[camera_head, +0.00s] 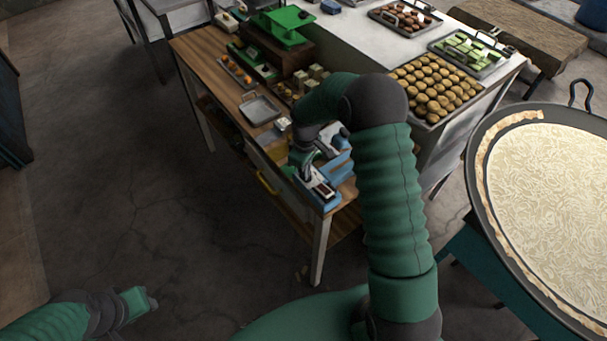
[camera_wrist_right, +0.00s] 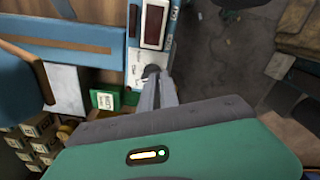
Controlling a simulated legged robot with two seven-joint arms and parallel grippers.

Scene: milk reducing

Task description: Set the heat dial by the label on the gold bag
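A blue device (camera_head: 325,185) with a pale front panel and a dark red display stands at the near corner of the wooden table. In the right wrist view the display (camera_wrist_right: 153,25) sits above a small dark round dial (camera_wrist_right: 151,71) on the white panel. My right gripper (camera_head: 308,172) is over this panel. In the wrist view its two narrow fingers (camera_wrist_right: 157,80) are close together with their tips at the dial; whether they grip it is unclear. My left gripper (camera_head: 145,300) hangs low at the left, away from the table. I cannot make out a gold bag or its label.
The wooden table (camera_head: 198,48) also holds a grey tray (camera_head: 260,109), a green scale (camera_head: 287,25) and small boxes (camera_wrist_right: 38,128). A tray of round golden pieces (camera_head: 432,88) lies on the counter behind. A large pan (camera_head: 478,190) stands at right. The floor at left is clear.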

